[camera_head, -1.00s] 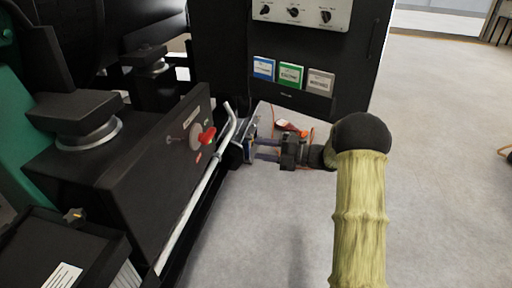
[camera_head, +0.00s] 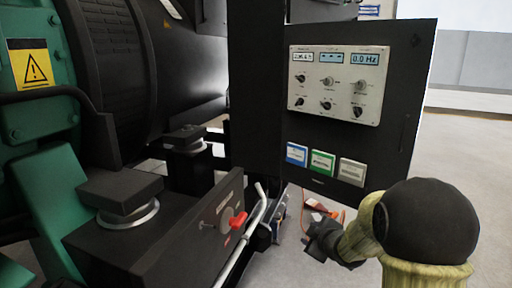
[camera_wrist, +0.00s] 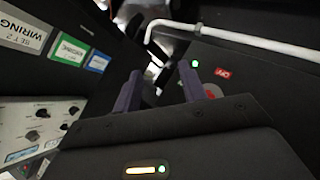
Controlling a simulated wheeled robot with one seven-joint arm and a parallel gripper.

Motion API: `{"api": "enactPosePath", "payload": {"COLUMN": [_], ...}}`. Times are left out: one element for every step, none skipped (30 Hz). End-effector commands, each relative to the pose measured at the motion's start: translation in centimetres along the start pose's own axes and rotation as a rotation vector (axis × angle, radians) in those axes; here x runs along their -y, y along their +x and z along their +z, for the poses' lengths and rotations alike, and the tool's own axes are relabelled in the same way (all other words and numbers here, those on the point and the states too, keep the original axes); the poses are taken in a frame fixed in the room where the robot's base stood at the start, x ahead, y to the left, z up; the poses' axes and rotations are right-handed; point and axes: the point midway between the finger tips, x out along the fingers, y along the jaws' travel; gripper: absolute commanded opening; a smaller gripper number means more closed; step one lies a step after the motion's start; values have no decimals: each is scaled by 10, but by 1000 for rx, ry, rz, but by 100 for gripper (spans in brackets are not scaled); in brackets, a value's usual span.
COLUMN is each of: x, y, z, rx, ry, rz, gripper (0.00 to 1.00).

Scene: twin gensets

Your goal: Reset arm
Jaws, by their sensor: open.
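My gripper (camera_wrist: 157,88) is open in the wrist view. Its two dark fingers stand apart with nothing held between them. In the head view my bent arm comes up from the lower right, and its dark wrist end sits low in front of the control cabinet (camera_head: 418,70); the fingers cannot be made out there. The red switch handle (camera_head: 238,220) on the black box (camera_head: 185,235) is left of the wrist. In the wrist view a red OFF label (camera_wrist: 222,72) shows just right of the fingers, with the switch partly hidden behind one finger.
The control panel (camera_head: 378,95) has dials and lit displays, with blue, green and white labels (camera_head: 322,163) below. A pale pipe (camera_head: 248,232) runs beside the black box. Green genset parts (camera_head: 55,200) fill the left. An orange cable (camera_head: 338,214) lies behind my wrist. Floor is open at right.

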Motion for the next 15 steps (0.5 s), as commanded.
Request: {"api": "enactPosePath", "payload": {"x": [6,12,21,28,36,48,57,67,79,88,97,108,117,125,136], "y": [-18,-27,-40,-50,-61,-76,-87,-98,-113,-123,-134,-147,-156,-166,-178], "z": [3,8,14,19,23,28,32,35,38,40,42,44,45,46,46], "rx": [72,121,186,234,281,343,389,433,488,526,565,612,645,679,720], "ry": [83,141,217,275,332,407,464,518,583,629,676,733,772,812,860], "rz": [-13,-23,-36,-46,-56,-71,-82,-93,-108,-119,-130,-143,-154,-165,-179], "gripper": [42,42,42,42,42,42,42,42,42,42,42,42,42,42,42]}}
